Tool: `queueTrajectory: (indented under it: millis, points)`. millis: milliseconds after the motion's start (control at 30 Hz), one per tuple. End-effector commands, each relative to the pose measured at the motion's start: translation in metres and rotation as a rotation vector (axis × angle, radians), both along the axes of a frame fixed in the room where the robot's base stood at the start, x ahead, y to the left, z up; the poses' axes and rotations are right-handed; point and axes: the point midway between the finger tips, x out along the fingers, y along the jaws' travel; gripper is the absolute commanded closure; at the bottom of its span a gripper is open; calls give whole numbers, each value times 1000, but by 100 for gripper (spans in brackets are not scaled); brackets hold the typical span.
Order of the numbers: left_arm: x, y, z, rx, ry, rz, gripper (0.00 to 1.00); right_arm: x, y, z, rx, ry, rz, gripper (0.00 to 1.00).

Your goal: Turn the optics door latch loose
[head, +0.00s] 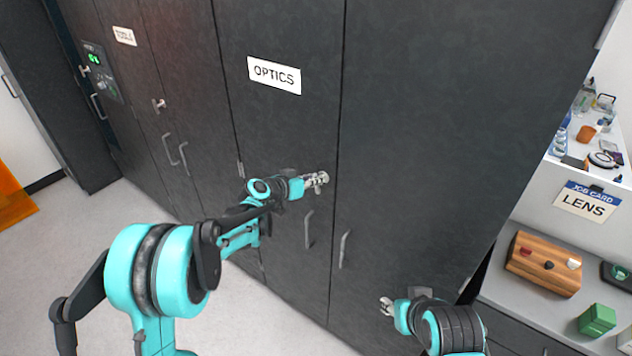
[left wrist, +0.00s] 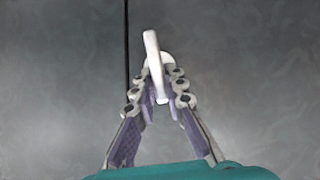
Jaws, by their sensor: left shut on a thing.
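The optics door (head: 285,120) is a dark grey cabinet door with a white OPTICS label (head: 274,75), and it stands closed. My left gripper (head: 320,180) is at its right edge, below the label. In the left wrist view, my left gripper (left wrist: 160,90) is shut on the pale latch (left wrist: 152,55), whose upper end sticks out beyond the fingertips. In the head view the gripper mostly hides the latch. My right gripper (head: 386,306) is low in front of the cabinet to the right; its jaws are too small to judge.
Two bar handles (head: 308,229) are below the left gripper. The TOOLS door (head: 165,60) with its own latch (head: 159,105) is to the left. A bench with a wooden box (head: 544,265), a green box (head: 597,319) and a LENS job card (head: 588,202) is at right.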

Motion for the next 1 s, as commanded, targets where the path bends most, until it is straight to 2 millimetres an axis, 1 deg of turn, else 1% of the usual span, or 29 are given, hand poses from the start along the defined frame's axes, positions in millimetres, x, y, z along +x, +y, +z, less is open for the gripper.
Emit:
queueTrajectory:
  millis: [33, 1000]
  points:
    - [1, 2, -2, -32, 23, 2, 100, 0, 0, -5, 0, 0, 0, 60]
    - [9, 12, -14, -773, 561, 3, 100, 0, 0, -69, 0, 0, 0, 60]
